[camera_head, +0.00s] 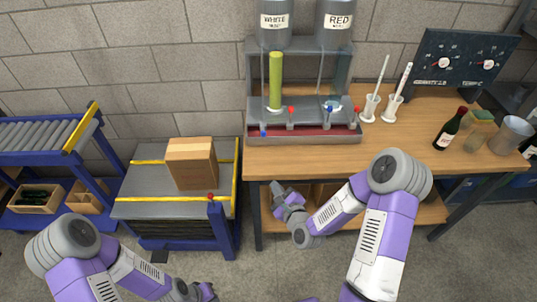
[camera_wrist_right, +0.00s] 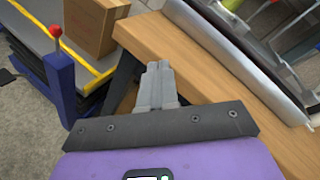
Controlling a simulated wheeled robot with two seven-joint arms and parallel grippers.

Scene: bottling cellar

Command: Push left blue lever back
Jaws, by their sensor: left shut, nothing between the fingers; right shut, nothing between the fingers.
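The filling station (camera_head: 303,136) stands on the wooden bench under a WHITE tank (camera_head: 274,22) and a RED tank (camera_head: 335,22). Its left blue lever (camera_head: 263,134) is at the front left, beside a left red lever (camera_head: 290,110). A right blue lever (camera_head: 327,127) and right red lever (camera_head: 357,111) stand further right. My right gripper (camera_head: 277,187) is shut and empty at the bench's front left edge, below and apart from the left blue lever. It also shows shut in the right wrist view (camera_wrist_right: 158,68). My left gripper (camera_head: 207,291) is shut and empty at the bottom, far from the levers.
A cardboard box (camera_head: 191,163) sits on a lift table (camera_head: 150,208) with a red-knobbed lever (camera_head: 210,197), left of the bench. Two white holders with rods (camera_head: 371,106), a dark bottle (camera_head: 450,130) and a dial panel (camera_head: 465,62) are at right. The bench's front middle (camera_head: 300,161) is clear.

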